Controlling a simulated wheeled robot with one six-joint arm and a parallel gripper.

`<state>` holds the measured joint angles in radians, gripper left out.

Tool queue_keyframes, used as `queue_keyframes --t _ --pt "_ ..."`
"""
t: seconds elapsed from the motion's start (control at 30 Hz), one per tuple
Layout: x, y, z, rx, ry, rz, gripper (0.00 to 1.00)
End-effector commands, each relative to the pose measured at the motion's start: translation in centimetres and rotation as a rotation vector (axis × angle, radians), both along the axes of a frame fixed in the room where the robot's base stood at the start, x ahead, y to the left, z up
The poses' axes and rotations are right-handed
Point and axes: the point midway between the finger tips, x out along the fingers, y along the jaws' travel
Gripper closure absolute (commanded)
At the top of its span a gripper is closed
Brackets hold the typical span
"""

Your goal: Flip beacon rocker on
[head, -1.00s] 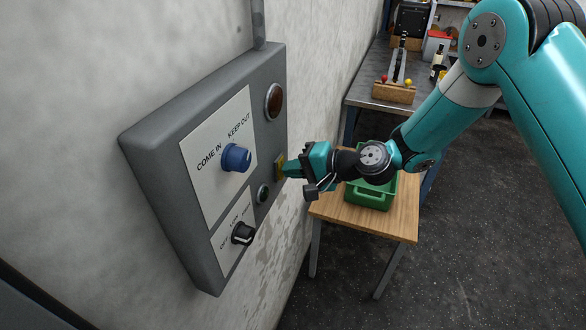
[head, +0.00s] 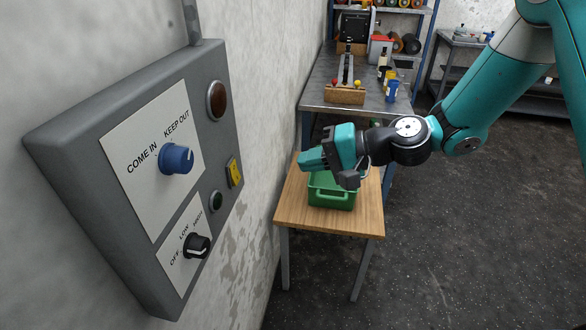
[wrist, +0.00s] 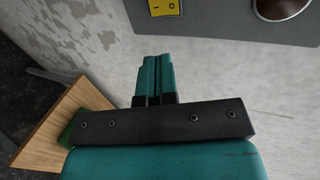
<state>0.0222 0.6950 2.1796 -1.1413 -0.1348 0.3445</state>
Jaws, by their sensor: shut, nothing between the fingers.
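A yellow rocker switch (head: 234,172) sits on the right edge of the grey control panel (head: 75,125), below a dark amber lamp (head: 217,101). In the wrist view the rocker (wrist: 164,7) shows at the top edge, with "I" and "O" marks on its face; I cannot tell which side is pressed. The amber lamp also shows in the wrist view (wrist: 280,8) and looks unlit. My gripper (head: 303,161) is shut and empty, to the right of the panel and apart from the rocker. Its closed teal fingers also show in the wrist view (wrist: 154,78).
A blue knob (head: 176,158), a black knob (head: 197,246) and a small green lamp or button (head: 216,201) are on the panel. A green bin (head: 332,192) stands on a wooden table (head: 350,222) below my gripper. A metal workbench (head: 320,82) stands behind. Floor at right is clear.

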Motion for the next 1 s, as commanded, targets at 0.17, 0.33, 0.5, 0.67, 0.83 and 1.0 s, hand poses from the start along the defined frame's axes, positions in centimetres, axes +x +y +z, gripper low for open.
queue_keyframes --t 0.17,0.33,0.5,0.67,0.83,1.0 --pt "-0.1 -0.2 0.1 0.0 0.001 0.0 1.0" --pt "-0.1 -0.2 0.1 0.0 0.001 0.0 1.0" --pt "-0.1 -0.4 -0.9 -0.017 0.001 0.002 1.0" --pt "-0.1 -0.7 -1.9 -0.051 0.012 0.001 1.0" --pt "-0.1 -0.7 -1.5 -0.057 0.016 0.0 1.0" --pt "-0.1 -0.6 -1.5 -0.057 0.017 0.001 1.0"
